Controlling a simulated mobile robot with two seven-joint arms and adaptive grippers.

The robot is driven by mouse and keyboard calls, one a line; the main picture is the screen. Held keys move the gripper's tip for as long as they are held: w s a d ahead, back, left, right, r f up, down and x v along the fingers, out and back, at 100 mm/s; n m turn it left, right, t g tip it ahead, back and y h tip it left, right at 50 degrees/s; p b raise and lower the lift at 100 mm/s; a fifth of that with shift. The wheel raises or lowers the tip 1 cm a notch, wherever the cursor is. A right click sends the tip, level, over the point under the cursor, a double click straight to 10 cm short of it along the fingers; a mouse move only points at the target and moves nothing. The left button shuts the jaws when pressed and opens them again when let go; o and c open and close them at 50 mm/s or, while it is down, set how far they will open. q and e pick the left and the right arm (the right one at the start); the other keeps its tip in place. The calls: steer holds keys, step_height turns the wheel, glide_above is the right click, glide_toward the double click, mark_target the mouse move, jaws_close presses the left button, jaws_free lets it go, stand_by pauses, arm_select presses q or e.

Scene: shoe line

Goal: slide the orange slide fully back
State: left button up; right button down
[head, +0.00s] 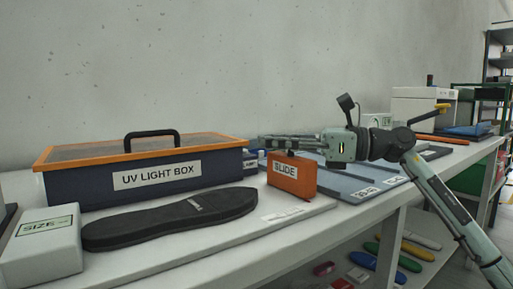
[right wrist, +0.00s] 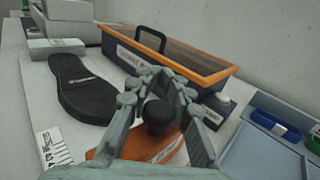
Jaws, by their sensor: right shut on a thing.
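The orange slide (head: 291,178) is an upright block labelled SLIDE at the right end of a white board, in front of the right end of the UV light box. In the right wrist view the orange slide (right wrist: 108,151) lies below a black knob (right wrist: 159,114). My right gripper (head: 262,142) reaches in from the right above the slide. Its fingers are around the knob and shut on it. The gripper covers part of the slide in the wrist view. My left gripper is not in view.
The UV light box (head: 100,181) with its orange-rimmed lid stands behind a black sole (head: 170,217). A white SIZE box (head: 42,246) is at the left. Blue-grey trays (head: 345,187) lie right of the slide. The wall is behind.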

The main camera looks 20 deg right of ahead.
steer(key=shift+w+d, duration=0.2)
steer(key=shift+d, duration=0.35)
steer(key=c, duration=1.4)
jaws_free()
steer(key=shift+d, duration=0.1)
steer(key=v, duration=1.2)
steer(key=shift+s, duration=0.1)
